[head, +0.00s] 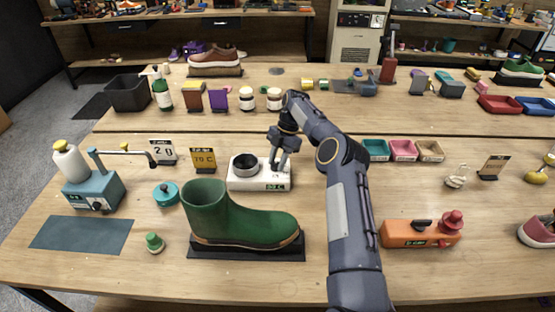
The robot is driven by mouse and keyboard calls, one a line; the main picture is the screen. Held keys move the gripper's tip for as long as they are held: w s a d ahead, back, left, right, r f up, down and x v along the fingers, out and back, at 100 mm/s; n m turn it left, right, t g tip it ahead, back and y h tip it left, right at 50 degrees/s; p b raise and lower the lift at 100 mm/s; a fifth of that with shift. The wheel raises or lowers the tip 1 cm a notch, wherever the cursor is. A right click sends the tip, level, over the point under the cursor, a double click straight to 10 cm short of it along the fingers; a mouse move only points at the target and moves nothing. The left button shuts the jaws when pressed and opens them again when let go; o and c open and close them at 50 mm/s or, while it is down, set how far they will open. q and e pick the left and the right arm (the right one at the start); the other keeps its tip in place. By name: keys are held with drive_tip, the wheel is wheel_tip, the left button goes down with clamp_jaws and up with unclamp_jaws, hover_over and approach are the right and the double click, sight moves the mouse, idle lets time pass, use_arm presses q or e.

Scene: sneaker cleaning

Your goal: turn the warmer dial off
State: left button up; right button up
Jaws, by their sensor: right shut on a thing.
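The warmer is a white box (243,182) with a round dark-rimmed pot (244,165) on its left half. It stands on the table behind the green boot. My right gripper (278,168) points down over the right half of the warmer, with its fingers shut on the dial there. The dial itself is hidden by the fingers, so its setting cannot be read. A small green display shows on the warmer's front face. My left gripper is not in view.
A green rubber boot (240,222) on a black stand is just in front of the warmer. Small coloured trays (402,150) and an orange device (405,234) lie right of my arm.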

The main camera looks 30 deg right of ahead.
idle(0.4)
drive_tip(key=o, duration=1)
drive_tip(key=shift+c, duration=0.2)
drive_tip(key=shift+r, duration=0.15)
